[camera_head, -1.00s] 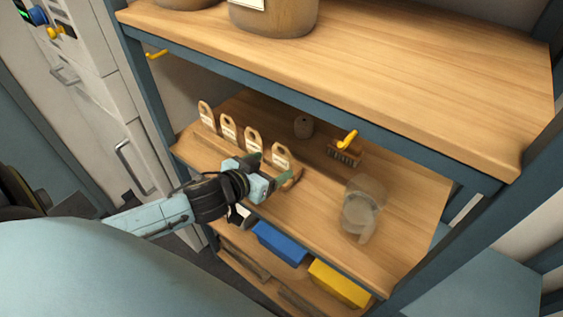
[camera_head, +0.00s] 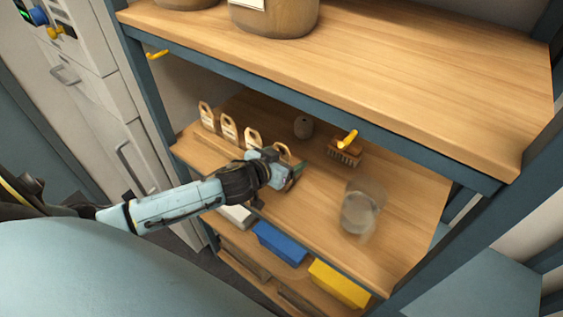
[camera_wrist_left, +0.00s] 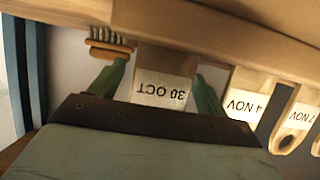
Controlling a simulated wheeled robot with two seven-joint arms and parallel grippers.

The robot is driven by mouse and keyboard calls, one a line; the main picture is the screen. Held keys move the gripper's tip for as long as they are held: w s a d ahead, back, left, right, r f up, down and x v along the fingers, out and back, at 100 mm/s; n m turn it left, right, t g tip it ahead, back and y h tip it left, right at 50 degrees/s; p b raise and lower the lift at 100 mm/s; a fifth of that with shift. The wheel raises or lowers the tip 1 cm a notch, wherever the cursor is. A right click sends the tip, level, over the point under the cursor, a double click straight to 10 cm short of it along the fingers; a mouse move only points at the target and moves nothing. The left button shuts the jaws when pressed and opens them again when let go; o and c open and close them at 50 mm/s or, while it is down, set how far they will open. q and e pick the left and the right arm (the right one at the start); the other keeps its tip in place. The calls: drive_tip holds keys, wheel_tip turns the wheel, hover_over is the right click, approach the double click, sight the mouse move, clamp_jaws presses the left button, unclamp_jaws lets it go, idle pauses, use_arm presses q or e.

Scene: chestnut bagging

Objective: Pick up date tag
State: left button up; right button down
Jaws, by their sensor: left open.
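Wooden date tags with arched, holed tops stand in a row on the middle shelf, including a left-end tag (camera_head: 206,115), a second tag (camera_head: 228,128) and a third tag (camera_head: 252,138). My left gripper (camera_head: 284,162) is at the row's right end, partly hiding the last tag. In the left wrist view, which is upside down, the open green fingers (camera_wrist_left: 160,78) lie either side of the tag reading 30 OCT (camera_wrist_left: 160,92). Whether they touch it cannot be told. The 4 NOV tag (camera_wrist_left: 243,104) and 7 NOV tag (camera_wrist_left: 300,118) stand beside it. My right gripper is not in view.
A brush (camera_head: 345,153), a twine ball (camera_head: 303,127) and a clear jar (camera_head: 358,212) stand on the middle shelf (camera_head: 310,215). A blue bin (camera_head: 280,243) and a yellow bin (camera_head: 340,284) sit below.

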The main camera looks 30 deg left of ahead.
use_arm(q)
drive_tip(key=shift+c, duration=0.3)
drive_tip(key=c, duration=0.9)
wheel_tip(320, 180, up, 10)
drive_tip(key=shift+p, duration=0.65)
drive_tip(key=shift+s+a+p, duration=0.3)
drive_tip(key=shift+s+p, duration=0.65)
drive_tip(key=shift+s, duration=3.15)
drive_tip(key=shift+s+a+p, duration=0.35)
drive_tip(key=shift+s+p, duration=0.55)
drive_tip(key=shift+s, duration=3.2)
drive_tip(key=shift+s+a+p, duration=0.3)
drive_tip(key=shift+s+p, duration=0.65)
drive_tip(key=shift+s, duration=3.15)
